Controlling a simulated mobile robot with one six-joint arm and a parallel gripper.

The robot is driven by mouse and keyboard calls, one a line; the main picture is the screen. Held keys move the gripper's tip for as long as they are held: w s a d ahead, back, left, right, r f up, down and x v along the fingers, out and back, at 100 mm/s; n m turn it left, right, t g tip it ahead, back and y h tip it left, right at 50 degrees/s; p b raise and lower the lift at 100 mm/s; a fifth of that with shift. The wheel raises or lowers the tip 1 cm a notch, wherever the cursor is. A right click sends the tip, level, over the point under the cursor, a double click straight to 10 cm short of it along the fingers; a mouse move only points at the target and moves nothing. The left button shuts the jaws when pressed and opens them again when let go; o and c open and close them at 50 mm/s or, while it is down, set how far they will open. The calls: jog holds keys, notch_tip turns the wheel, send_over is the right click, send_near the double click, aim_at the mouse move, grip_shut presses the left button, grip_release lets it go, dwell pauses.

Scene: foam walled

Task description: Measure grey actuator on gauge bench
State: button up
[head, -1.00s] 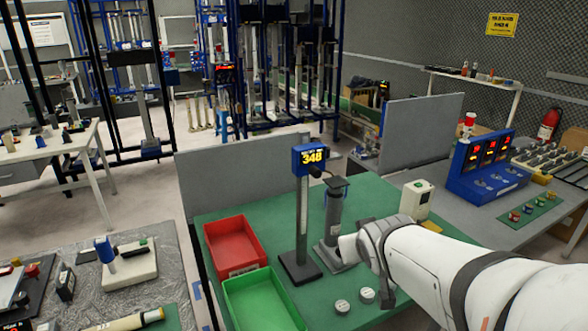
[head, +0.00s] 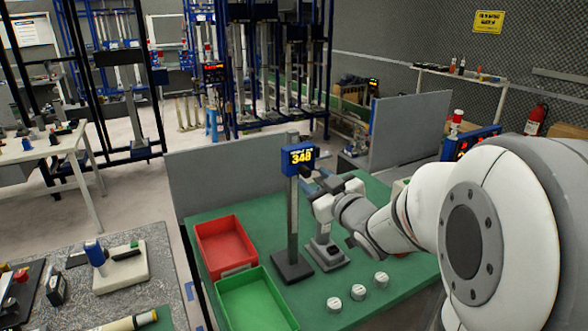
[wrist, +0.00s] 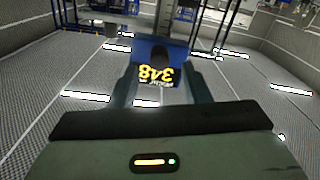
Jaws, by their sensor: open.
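The gauge post (head: 293,220) stands upright on a dark base on the green bench (head: 225,190). Its blue display (head: 299,159) reads 348. Just right of it is a grey upright piece (head: 323,236) on a square foot, which looks like the grey actuator; its upper part is hidden behind my gripper. My gripper (head: 316,185) is open, at the height of the piece's top and just right of and below the display. In the wrist view the display (wrist: 158,72) shows upside down beyond my two fingers (wrist: 163,90). Nothing is clearly held between them.
A red tray (head: 226,270) and a green tray (head: 241,318) lie left of the post. Three pale round pieces (head: 358,293) lie on the bench front. Grey panels (head: 220,172) border the bench at the back. A side table (head: 75,290) with parts stands left.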

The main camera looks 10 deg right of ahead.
aim_at(308, 173)
jog(key=shift+p+x, duration=0.35)
jog(key=shift+x, duration=1.5)
jog(key=shift+c, duration=0.5)
jog(key=c, duration=0.7)
notch_tip(308, 173, down, 8)
jog(key=b, duration=0.8)
jog(key=shift+r, duration=0.2)
jog(key=o, duration=0.8)
jog(key=shift+r, duration=0.1)
jog(key=shift+s, duration=0.15)
